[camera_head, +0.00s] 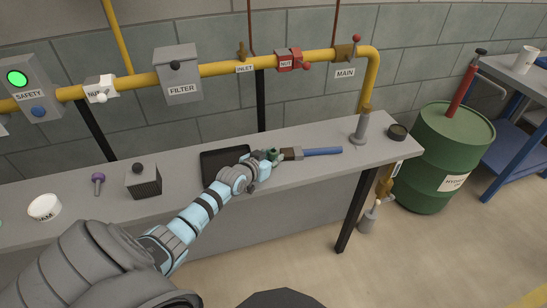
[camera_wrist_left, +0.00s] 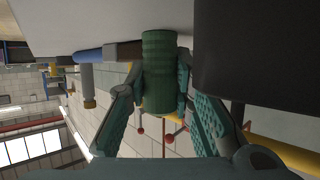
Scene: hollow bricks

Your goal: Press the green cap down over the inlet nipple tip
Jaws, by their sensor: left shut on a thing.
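The green cap (camera_wrist_left: 158,60) is a ridged dark green cylinder, upright between the fingers of my left gripper (camera_wrist_left: 160,95) in the wrist view. In the head view my left gripper (camera_head: 272,157) is over the bench beside the black tray, and the cap (camera_head: 273,153) shows only as a small green patch. The inlet nipple (camera_head: 241,50) is a small brassy fitting on the yellow pipe above the INLET label (camera_head: 245,69). It is up and left of the gripper, well apart from the cap. Its tip is too small to make out. My right gripper is not in view.
A blue-handled brush or tool (camera_head: 322,151) lies just right of the gripper. The black tray (camera_head: 210,172) is close on its left.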

